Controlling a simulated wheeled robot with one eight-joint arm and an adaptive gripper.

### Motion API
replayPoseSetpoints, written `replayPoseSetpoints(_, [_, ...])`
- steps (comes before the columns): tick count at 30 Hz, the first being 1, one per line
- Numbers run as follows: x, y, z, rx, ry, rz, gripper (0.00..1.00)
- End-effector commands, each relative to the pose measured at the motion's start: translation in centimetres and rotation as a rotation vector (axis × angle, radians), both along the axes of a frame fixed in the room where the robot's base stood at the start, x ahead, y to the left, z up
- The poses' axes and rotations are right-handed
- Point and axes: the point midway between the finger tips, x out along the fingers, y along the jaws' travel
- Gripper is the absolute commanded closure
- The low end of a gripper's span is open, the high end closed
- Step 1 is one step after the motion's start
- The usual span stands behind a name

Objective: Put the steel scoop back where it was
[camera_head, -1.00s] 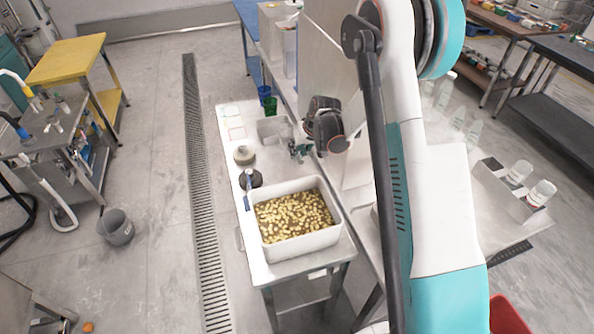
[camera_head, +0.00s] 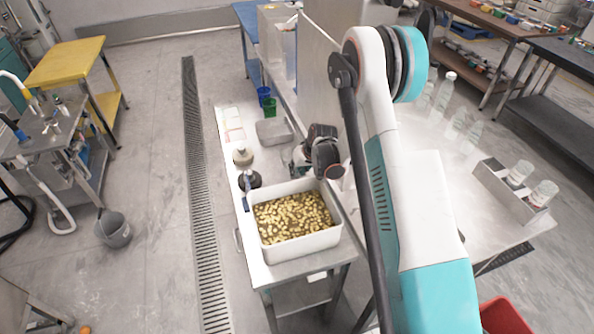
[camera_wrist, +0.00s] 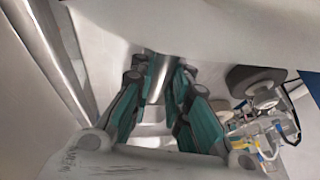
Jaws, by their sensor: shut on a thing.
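My gripper (camera_head: 297,162) hangs over the steel table, just behind the white tub and in front of the shallow metal tray (camera_head: 273,132). In the wrist view, the green-padded fingers of my gripper (camera_wrist: 160,100) are closed around a shiny steel piece (camera_wrist: 157,66), which looks like part of the steel scoop. The rest of the scoop is mostly hidden by the fingers, and I cannot make it out in the head view.
A white tub (camera_head: 338,235) of pale pieces in brown liquid fills the table's near end. Two dark-based round items (camera_head: 250,180) stand at the left edge. A green cup (camera_head: 269,106) and a blue cup (camera_head: 263,93) stand behind the tray. A tall panel (camera_head: 318,75) rises to the right.

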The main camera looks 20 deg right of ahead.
Motion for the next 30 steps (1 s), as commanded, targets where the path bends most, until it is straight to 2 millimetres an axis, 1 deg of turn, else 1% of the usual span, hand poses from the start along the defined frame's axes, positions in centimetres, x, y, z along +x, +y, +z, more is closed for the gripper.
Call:
replayPoseSetpoints(4, [0.0, 0.0, -0.4, 0.0, 0.0, 0.0, 1.0])
replayPoseSetpoints(5, [0.0, 0.0, -0.3, 0.0, 0.0, 0.0, 0.77])
replayPoseSetpoints(6, [0.0, 0.0, -0.3, 0.0, 0.0, 0.0, 0.68])
replayPoseSetpoints(7, [0.0, 0.0, -0.3, 0.0, 0.0, 0.0, 0.64])
replayPoseSetpoints(16, [0.0, 0.0, -0.2, 0.0, 0.0, 0.0, 0.64])
replayPoseSetpoints(20, [0.0, 0.0, 0.2, 0.0, 0.0, 0.0, 0.64])
replayPoseSetpoints(23, [-0.5, -0.3, 1.3, 0.0, 0.0, -0.001, 0.64])
replayPoseSetpoints(30, [-2.4, -1.2, 5.7, -0.001, 0.0, -0.001, 0.64])
